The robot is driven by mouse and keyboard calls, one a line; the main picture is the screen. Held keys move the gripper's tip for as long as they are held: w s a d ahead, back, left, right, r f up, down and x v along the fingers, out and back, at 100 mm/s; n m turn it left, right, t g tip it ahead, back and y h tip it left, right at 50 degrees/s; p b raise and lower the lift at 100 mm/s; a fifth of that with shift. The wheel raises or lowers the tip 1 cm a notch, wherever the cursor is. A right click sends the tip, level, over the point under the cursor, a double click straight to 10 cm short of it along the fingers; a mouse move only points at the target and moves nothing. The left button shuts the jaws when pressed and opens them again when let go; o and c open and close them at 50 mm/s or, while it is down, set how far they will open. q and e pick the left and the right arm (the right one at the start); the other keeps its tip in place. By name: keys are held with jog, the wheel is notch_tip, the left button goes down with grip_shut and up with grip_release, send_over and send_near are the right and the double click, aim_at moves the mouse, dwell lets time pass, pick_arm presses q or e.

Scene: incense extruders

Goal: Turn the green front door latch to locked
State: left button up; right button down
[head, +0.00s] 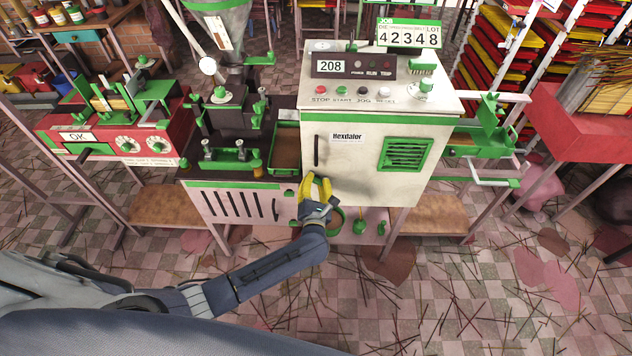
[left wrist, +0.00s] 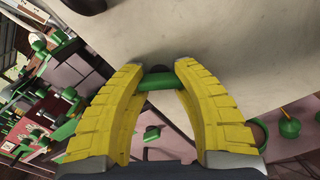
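My left gripper (head: 316,180) has yellow fingers and is at the lower left of the cream cabinet door (head: 350,150), below a dark vertical handle (head: 317,151). In the left wrist view the left gripper (left wrist: 160,68) has its fingertips a short way apart. A green bar, seemingly the front door latch (left wrist: 159,82), spans the gap between them. I cannot tell whether the fingers press on it or only stand around it. The latch is hidden behind the fingers in the head view, so its turn cannot be read there. My right gripper is not in view.
The door has a green vent grille (head: 405,154) on its right. Above are a panel showing 208 (head: 331,66) and a row of buttons (head: 342,90). Green knobs (head: 359,226) stick out below the door. A red machine (head: 120,130) stands at the left. Sticks litter the floor.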

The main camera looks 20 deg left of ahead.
pick_arm(q)
grip_shut()
jog(key=shift+m, duration=0.3)
jog(key=m, duration=1)
jog(key=shift+m, duration=0.4)
jog(key=shift+a+m, duration=0.1)
jog(key=shift+m, duration=2.1)
jog(key=shift+r, duration=0.1)
jog(key=o, duration=1)
grip_release()
jog(key=v, duration=1.2)
